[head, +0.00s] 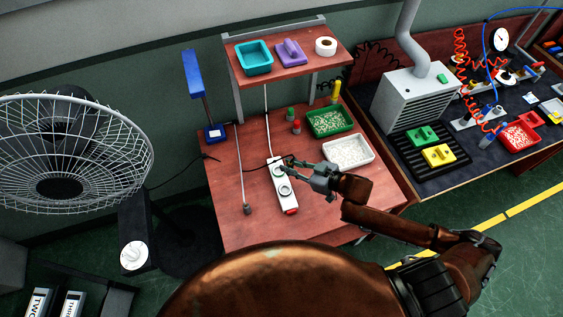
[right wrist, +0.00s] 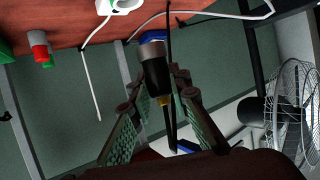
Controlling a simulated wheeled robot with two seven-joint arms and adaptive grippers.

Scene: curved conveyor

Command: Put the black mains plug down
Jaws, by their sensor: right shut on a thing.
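A black cord hangs from the plug. In the head view the plug is too small and covered to make out clearly. The edge of the strip shows at the top of the right wrist view (right wrist: 122,6). My left gripper is not in view.
A white tray (head: 371,158) and a green tray (head: 349,124) of small parts stand right of the strip. Small red and green containers (head: 296,127) stand behind it. A blue lamp (head: 215,133) is at the back left. The bench left of the strip is mostly clear.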

